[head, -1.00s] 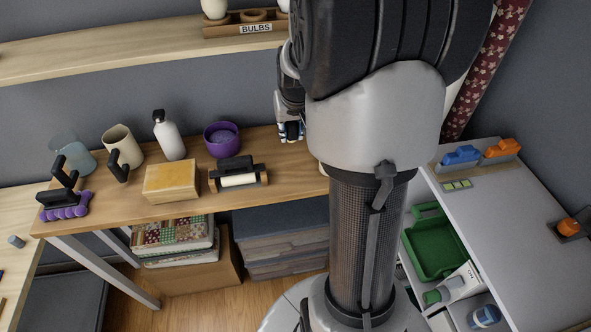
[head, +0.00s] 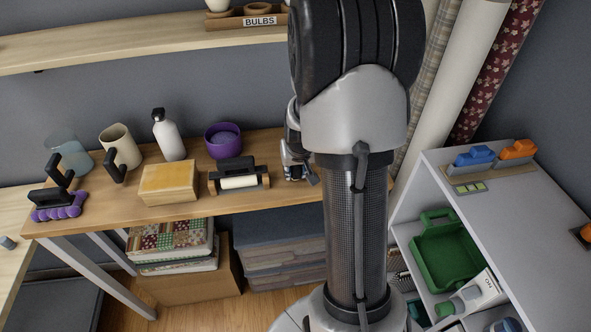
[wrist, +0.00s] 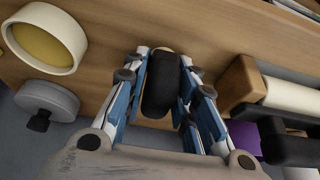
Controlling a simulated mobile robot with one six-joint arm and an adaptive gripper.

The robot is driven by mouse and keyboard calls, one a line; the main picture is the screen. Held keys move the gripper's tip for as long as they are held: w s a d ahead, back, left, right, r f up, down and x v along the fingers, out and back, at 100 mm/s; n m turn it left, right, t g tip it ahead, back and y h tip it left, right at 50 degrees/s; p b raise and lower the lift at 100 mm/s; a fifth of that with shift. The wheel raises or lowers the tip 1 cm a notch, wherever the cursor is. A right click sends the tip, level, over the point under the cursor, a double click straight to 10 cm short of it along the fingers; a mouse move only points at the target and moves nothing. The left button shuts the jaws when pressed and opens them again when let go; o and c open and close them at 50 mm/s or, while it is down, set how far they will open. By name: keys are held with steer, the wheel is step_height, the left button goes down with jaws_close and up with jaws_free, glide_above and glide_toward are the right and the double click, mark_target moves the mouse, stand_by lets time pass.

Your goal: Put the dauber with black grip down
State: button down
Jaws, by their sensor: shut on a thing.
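My gripper (head: 297,170) is at the right part of the wooden table, right of the roller, partly hidden by my arm in the head view. In the wrist view my gripper (wrist: 161,78) is shut on the dauber with black grip (wrist: 160,88). The rounded black grip sits between the blue-lined fingers, and a small pale part shows at its far end. The wooden table (wrist: 225,30) lies beneath it. I cannot tell whether the dauber touches the tabletop.
The black-handled roller (head: 238,182) rests left of my gripper, with the purple bowl (head: 222,140) behind it. The wrist view shows a cream bowl with a yellow inside (wrist: 45,38) and a grey round thing (wrist: 46,100) on the left. Bare tabletop lies around the dauber.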

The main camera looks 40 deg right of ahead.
steer(key=shift+f, duration=0.15)
steer(key=c, duration=1.3)
jaws_free()
